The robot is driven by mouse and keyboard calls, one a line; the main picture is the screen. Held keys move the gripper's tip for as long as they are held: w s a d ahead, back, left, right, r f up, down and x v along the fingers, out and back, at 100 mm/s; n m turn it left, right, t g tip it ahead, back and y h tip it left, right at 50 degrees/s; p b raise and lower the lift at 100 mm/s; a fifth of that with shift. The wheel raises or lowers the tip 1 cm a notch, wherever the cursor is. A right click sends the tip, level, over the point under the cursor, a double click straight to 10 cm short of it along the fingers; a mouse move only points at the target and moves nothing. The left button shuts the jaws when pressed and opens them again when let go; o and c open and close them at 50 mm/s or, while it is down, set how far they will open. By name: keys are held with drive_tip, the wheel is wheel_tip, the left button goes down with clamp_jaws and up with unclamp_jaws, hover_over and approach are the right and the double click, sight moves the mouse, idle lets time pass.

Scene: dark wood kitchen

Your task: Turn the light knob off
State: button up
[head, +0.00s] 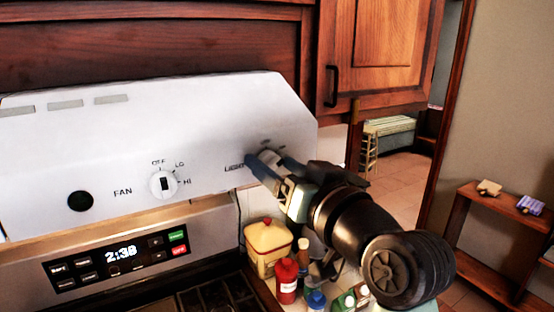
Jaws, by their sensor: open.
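The light knob (268,158) is on the white range hood (215,128), right of the printed word LIGHT, with small lettering above it. It is mostly hidden by my gripper, so its setting cannot be read. My gripper (266,166) is open at the hood's front face, with its fingers on either side of the knob. Whether the fingers touch the knob cannot be told. My arm reaches in from the lower right.
The fan knob (163,184) sits left on the same hood. Below are the stove's control panel (118,256), a yellow canister (268,247), a red bottle (287,281) and other small bottles. A wooden cabinet door (376,50) hangs above right. An open doorway lies beyond.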

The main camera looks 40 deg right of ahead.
clamp_jaws()
idle(0.3)
drive_tip(key=shift+n+b, duration=0.3)
drive_tip(key=shift+b, duration=0.1)
drive_tip(key=n+b, duration=0.2)
drive_tip(key=shift+f+n+b, duration=0.15)
drive_tip(key=shift+n+b, duration=0.2)
drive_tip(key=shift+n, duration=0.05)
drive_tip(key=n+b, duration=0.2)
drive_tip(key=shift+n, duration=0.3)
drive_tip(key=n+b, duration=0.3)
drive_tip(key=shift+a+n+b, duration=0.1)
drive_tip(key=shift+n+b, duration=0.75)
drive_tip(key=shift+n, duration=0.65)
